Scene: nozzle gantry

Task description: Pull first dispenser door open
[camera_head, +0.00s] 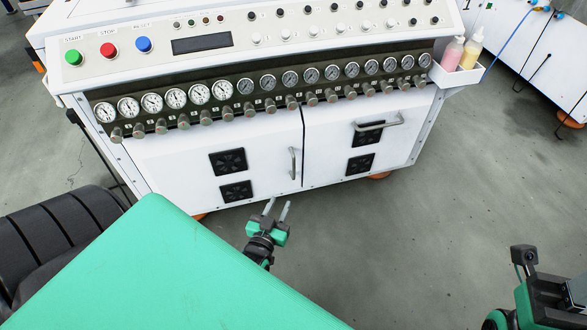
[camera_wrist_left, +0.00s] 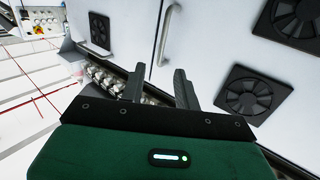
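The white cabinet has two lower doors, both looking shut. The left door (camera_head: 264,140) has an upright bar handle (camera_head: 293,163) near the middle seam; the right door (camera_head: 332,125) has a roughly level handle (camera_head: 379,126) near its top. My left gripper (camera_head: 279,204) is open and empty, below and a little left of the upright handle, apart from it. In the left wrist view my left gripper's fingers (camera_wrist_left: 159,84) are spread, with the upright handle (camera_wrist_left: 168,35) beyond them. My right gripper (camera_head: 525,258) is partly in view at the lower right; its fingers are unclear.
A row of gauges (camera_head: 223,90) and knobs lines the cabinet front above the doors. A side tray (camera_head: 458,76) with two bottles hangs at the right. Black vents (camera_head: 228,162) are on both doors. The floor before the cabinet is clear.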

